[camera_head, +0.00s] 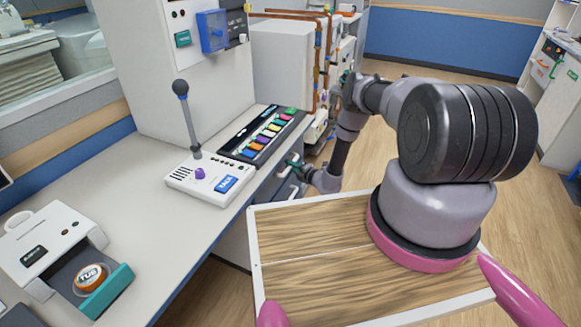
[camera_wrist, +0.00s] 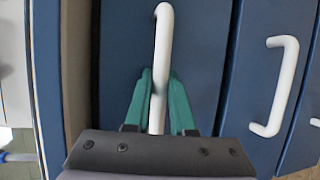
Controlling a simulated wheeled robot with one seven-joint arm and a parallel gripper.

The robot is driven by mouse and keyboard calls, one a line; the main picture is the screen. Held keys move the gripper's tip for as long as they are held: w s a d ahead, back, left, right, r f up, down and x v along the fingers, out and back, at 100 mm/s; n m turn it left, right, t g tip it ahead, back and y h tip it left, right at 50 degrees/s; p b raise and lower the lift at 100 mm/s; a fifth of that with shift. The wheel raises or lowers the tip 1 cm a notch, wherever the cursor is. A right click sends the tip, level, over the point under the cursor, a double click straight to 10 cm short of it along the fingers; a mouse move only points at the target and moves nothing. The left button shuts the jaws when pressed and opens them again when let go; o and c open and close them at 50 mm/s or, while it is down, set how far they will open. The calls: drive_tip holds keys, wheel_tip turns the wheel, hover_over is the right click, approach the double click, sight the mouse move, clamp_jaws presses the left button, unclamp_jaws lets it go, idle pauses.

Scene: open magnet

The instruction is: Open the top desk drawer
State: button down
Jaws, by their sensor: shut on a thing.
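In the wrist view, a blue drawer front (camera_wrist: 205,60) has a white bar handle (camera_wrist: 162,35). It is the drawer nearest the pale edge at the left of that view. My gripper (camera_wrist: 158,95) has its green fingers on both sides of this handle and is shut on it. In the head view, my gripper (camera_head: 293,162) is small, at the desk's right side, just below the desktop. The drawer fronts there are mostly hidden by the desk edge and my arm. I cannot tell whether the drawer stands slightly out.
A second drawer handle (camera_wrist: 283,85) shows to the right in the wrist view. On the desk (camera_head: 150,225) stand a microphone console (camera_head: 212,180), a key panel (camera_head: 265,135) and a white device (camera_head: 50,245) with an orange tub. Open wooden floor (camera_head: 400,85) lies beyond my arm.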

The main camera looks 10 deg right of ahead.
drive_tip(key=shift+d, duration=0.1)
drive_tip(key=s+d, duration=0.9)
drive_tip(key=d, duration=0.3)
drive_tip(key=s+d, duration=0.9)
drive_tip(key=d, duration=0.3)
drive_tip(key=shift+d, duration=0.3)
drive_tip(key=shift+s, duration=0.1)
drive_tip(key=c, duration=1)
unclamp_jaws()
drive_tip(key=shift+c, duration=0.2)
drive_tip(key=v, duration=1)
drive_tip(key=shift+s+d, duration=0.2)
drive_tip(key=shift+s, duration=0.05)
drive_tip(key=shift+r, duration=0.1)
